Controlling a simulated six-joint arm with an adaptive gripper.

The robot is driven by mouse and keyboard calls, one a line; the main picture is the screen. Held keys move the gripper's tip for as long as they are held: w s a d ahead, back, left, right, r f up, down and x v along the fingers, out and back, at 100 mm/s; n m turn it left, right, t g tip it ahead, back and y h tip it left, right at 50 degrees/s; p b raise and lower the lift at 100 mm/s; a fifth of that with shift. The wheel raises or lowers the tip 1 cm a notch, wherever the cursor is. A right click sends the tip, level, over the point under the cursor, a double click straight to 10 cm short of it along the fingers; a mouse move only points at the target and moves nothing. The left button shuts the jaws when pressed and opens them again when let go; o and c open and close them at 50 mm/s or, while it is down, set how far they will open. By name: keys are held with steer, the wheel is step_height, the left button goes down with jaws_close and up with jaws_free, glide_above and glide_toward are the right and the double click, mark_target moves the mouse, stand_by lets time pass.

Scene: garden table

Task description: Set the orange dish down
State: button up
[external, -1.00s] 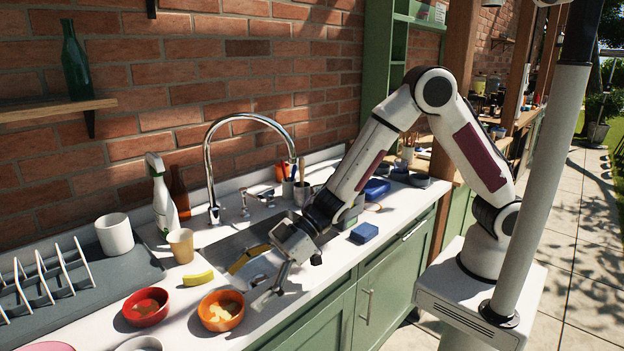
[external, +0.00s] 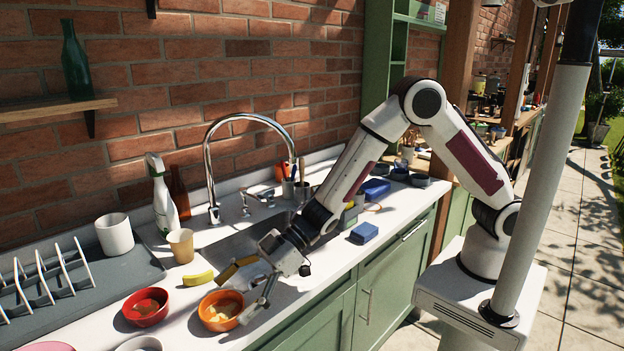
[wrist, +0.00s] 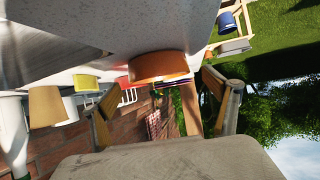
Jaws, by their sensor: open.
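The orange dish (external: 221,310) is a small bowl with pale yellow contents, resting on the white counter near its front edge. My gripper (external: 246,287) is low over the counter, right beside the dish on its right side. In the wrist view the orange dish (wrist: 160,67) shows ahead, between and beyond the two open fingers of my gripper (wrist: 168,105). The fingers are wide apart, with nothing held between them. I cannot tell whether a finger touches the dish's rim.
A tan cup (external: 181,245), a white mug (external: 115,234) and a dish rack (external: 45,275) are farther left. The sink (external: 250,240) lies behind my gripper.

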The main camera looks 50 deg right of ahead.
mark_target(223, 314)
steer(key=shift+x, duration=1.65)
steer(key=c, duration=1.3)
steer(key=shift+c, duration=0.4)
step_height(223, 314, up, 10)
